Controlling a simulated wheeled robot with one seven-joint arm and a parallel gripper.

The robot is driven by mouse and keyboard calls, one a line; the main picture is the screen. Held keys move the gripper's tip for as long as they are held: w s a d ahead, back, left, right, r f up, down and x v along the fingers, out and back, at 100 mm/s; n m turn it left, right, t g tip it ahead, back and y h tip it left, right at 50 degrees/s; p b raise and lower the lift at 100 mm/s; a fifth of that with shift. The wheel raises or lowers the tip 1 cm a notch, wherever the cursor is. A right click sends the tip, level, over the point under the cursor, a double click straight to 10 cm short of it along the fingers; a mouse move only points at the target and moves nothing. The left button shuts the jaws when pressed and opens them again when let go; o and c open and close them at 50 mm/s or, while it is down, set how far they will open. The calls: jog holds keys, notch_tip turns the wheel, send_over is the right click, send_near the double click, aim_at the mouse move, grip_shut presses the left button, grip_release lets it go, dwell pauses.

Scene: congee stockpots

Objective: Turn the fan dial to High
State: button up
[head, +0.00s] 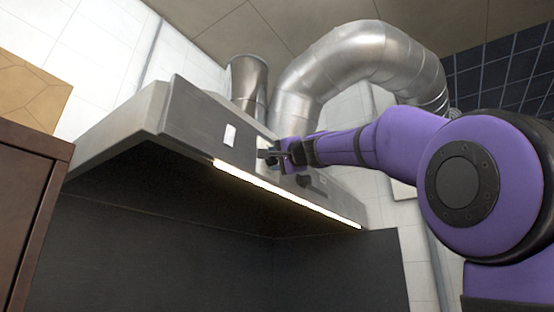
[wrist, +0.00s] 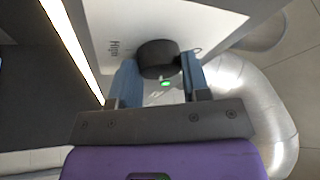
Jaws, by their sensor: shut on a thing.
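The fan dial (wrist: 158,55) is a round black knob on a pale panel on the hood front. A "High" label (wrist: 114,48) is printed to its left in the wrist view, and a small green light (wrist: 165,84) glows just below it. My gripper (wrist: 159,68) is shut on the dial, with one blue finger on each side. In the head view my gripper (head: 272,154) is at the front face of the range hood (head: 195,120) and hides the dial. I cannot make out where the dial's pointer is.
A lit strip (head: 280,192) runs along the hood's lower edge. A white rectangle (head: 230,134) is left of my gripper and a dark fitting (head: 312,182) is below right. A silver duct (head: 350,60) curves behind. A brown cabinet (head: 30,190) stands at the left.

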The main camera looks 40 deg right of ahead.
jog(key=m+g, duration=0.1)
jog(key=m, duration=0.2)
jog(key=m+g+h, duration=0.1)
jog(key=m, duration=0.2)
jog(key=shift+r+h, duration=0.15)
jog(key=shift+h, duration=0.15)
jog(key=m+g, duration=0.2)
jog(key=m, duration=0.2)
jog(key=shift+r+m, duration=0.1)
jog(key=shift+m, duration=0.3)
jog(key=m+g+y, duration=0.2)
jog(key=m, duration=0.2)
jog(key=m+g+y, duration=0.1)
jog(key=m, duration=0.2)
jog(key=shift+d+r+y, duration=0.1)
jog(key=shift+y, duration=0.3)
jog(key=shift+m, duration=0.3)
jog(key=o, duration=0.6)
jog(key=shift+o, duration=0.2)
jog(key=v, duration=1)
jog(key=shift+s+r, duration=0.3)
